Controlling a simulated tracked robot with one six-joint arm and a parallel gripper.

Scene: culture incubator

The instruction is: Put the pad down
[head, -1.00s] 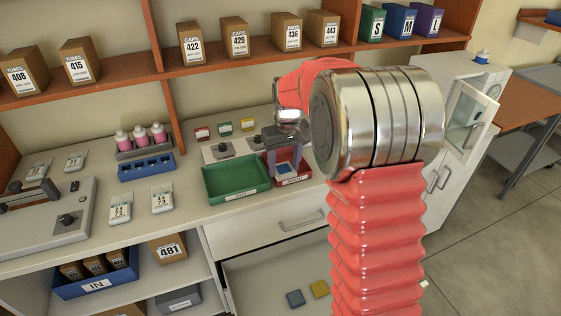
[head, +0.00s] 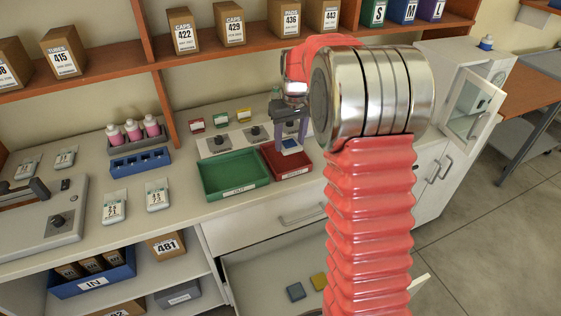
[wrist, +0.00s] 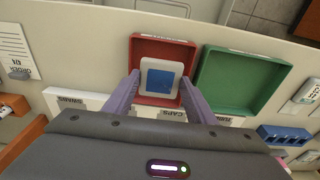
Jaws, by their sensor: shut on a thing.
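My gripper (head: 290,128) points down over the counter and is shut on a pad (wrist: 160,80), a white square with a blue middle. The pad also shows in the head view (head: 291,146), between the fingertips. It is over the red tray (head: 285,170); in the wrist view the red tray (wrist: 150,44) shows around and behind it. Its height above the tray floor is hard to tell.
A green tray (head: 237,194) stands left of the red one and looks empty. Behind are a panel with knobs (head: 216,146) and small coloured cards. A blue rack (head: 140,164) and pink-filled bottles (head: 133,130) stand left. Below, an open drawer (head: 265,275) holds two small squares.

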